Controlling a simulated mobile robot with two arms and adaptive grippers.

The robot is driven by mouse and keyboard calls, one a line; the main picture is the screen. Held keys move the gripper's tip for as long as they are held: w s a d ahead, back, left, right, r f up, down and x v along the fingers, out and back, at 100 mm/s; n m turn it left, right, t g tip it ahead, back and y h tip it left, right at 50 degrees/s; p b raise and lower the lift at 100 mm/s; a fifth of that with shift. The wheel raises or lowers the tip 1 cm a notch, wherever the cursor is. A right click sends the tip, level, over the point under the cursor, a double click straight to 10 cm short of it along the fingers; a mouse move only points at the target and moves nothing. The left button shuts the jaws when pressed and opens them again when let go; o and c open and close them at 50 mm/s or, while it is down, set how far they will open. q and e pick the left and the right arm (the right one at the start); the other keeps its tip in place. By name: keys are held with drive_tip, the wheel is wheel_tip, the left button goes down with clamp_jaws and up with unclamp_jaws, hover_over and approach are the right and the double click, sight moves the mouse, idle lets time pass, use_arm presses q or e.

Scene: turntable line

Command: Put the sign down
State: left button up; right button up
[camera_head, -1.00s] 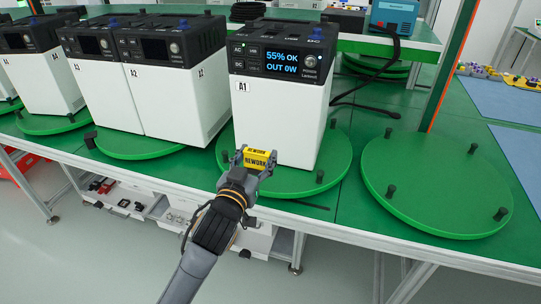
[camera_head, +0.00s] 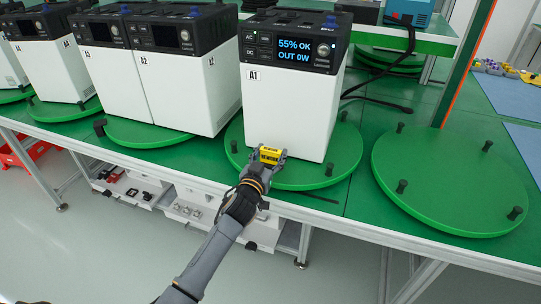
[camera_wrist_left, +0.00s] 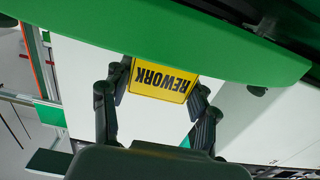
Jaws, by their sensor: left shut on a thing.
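The sign is a small yellow block with black REWORK lettering (camera_head: 270,154). My left gripper (camera_head: 264,160) is shut on it at the front edge of the turntable under unit A1. In the left wrist view the sign (camera_wrist_left: 161,80) sits between the two dark fingers (camera_wrist_left: 156,105), its lettering upside down. The white unit A1 (camera_head: 290,115) with a lit display stands just behind the sign on a green turntable (camera_head: 340,165). I cannot tell whether the sign touches the turntable. My right gripper is not in view.
An empty green turntable (camera_head: 450,185) with dark pegs lies to the right. Several more white units (camera_head: 185,95) stand on turntables to the left. A black cable (camera_head: 385,70) runs on the table behind. Drawers (camera_head: 185,213) hang under the table edge.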

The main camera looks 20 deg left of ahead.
use_arm(q)
drive_tip(key=shift+f, duration=0.2)
drive_tip(key=o, duration=1.2)
drive_tip(key=shift+r, duration=0.2)
